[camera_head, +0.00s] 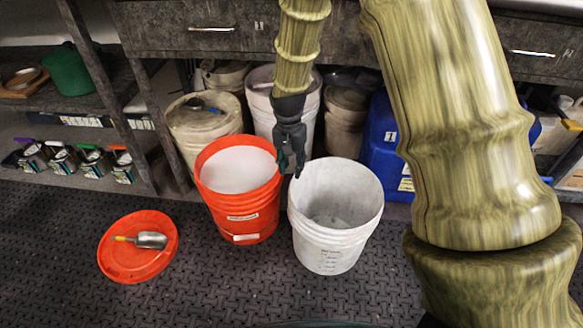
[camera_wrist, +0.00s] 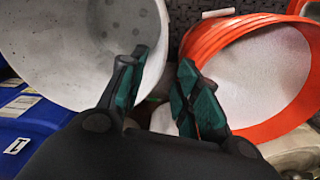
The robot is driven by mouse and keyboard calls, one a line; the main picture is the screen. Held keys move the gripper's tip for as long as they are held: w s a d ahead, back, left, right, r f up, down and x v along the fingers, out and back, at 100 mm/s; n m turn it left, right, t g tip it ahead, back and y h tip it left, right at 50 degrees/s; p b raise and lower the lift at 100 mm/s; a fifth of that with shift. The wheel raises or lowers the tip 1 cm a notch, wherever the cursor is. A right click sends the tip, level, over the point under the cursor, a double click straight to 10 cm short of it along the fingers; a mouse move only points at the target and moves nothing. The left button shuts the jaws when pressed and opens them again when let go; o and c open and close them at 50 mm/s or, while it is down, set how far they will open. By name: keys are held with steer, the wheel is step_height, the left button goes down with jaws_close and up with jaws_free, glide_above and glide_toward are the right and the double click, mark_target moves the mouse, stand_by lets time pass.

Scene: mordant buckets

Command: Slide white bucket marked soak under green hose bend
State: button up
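A white open bucket (camera_head: 330,245) stands upright on the floor, right of an orange bucket (camera_head: 240,215). Small dark print shows on its front, too small to read as "soak". My gripper (camera_head: 291,170) points down at the white bucket's left rim, between the two buckets. In the wrist view the white bucket (camera_wrist: 60,50) is at left, behind one finger of my gripper (camera_wrist: 165,68). The fingers are apart. I cannot tell whether the rim lies between them or touches them. I cannot make out a green hose bend in either view.
The orange bucket holds white material. An orange lid (camera_head: 125,262) with a metal scoop (camera_head: 152,240) lies at left. Lidded pails (camera_head: 203,133) and a blue container (camera_head: 380,140) stand behind, under the bench (camera_head: 160,28).

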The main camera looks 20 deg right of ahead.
mark_target(293, 183)
steer(key=shift+f, duration=0.1)
steer(key=f+b, duration=0.3)
steer(key=f, duration=0.2)
steer(key=f+b, duration=0.2)
steer(key=f, duration=0.3)
steer(key=shift+s+d+f+b, duration=0.2)
steer(key=shift+f+b, duration=0.15)
steer(key=shift+b, duration=0.05)
jaws_close()
